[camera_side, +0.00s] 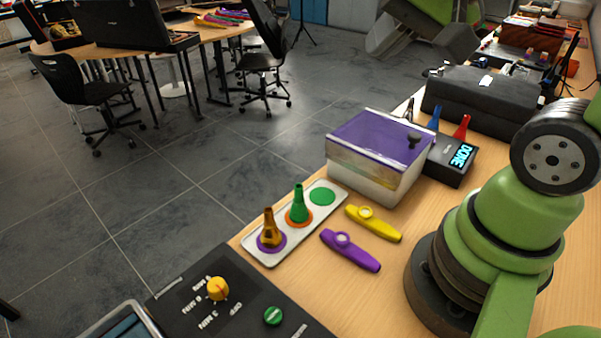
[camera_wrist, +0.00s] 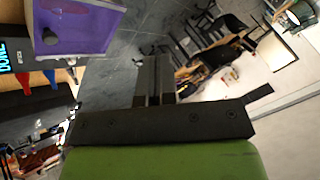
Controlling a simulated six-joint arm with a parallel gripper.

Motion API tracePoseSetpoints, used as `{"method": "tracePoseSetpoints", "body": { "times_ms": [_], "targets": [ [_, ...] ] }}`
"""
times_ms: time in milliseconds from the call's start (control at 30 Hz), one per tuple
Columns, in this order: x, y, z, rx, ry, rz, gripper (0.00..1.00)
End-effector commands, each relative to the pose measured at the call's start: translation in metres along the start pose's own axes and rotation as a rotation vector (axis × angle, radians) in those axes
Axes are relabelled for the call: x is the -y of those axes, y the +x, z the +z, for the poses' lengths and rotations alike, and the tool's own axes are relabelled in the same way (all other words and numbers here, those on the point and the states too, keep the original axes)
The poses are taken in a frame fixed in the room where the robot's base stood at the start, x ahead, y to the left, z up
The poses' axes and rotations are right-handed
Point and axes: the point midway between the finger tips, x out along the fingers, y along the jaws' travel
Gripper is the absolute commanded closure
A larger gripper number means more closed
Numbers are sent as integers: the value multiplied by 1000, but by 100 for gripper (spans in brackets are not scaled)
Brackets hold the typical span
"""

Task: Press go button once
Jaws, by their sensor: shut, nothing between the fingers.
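A round green button (camera_side: 273,316) with a small white mark sits on a black panel (camera_side: 245,290) at the bottom of the side view. It is the likely go button; its label is too small to read. A yellow knob (camera_side: 217,288) with a red pointer and white minute markings is on the same panel. My gripper (camera_wrist: 153,62) is shut and empty in the wrist view. It is raised, well away from the panel, and the button does not show in the wrist view.
A box with a purple lid (camera_side: 380,140) stands beside a black display (camera_side: 455,158) reading DONE. A white tray (camera_side: 258,248) holds an orange and a green cone. Purple (camera_side: 350,252) and yellow (camera_side: 373,224) kazoos lie on the wooden table between tray and arm base.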

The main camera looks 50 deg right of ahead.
Motion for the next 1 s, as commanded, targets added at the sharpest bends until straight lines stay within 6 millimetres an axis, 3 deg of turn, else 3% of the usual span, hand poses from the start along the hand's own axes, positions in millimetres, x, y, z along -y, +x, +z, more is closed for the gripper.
{"method": "tracePoseSetpoints", "body": {
  "times_ms": [100, 300, 833, 1000],
  "targets": [
    [7, -28, 34, 52, -190, -56, 100],
    [2, -48, 60, 96, -342, -84, 100],
    [1, -49, 62, 102, -351, -82, 100],
    [1, -44, 47, 106, -295, -30, 100]
  ]
}}
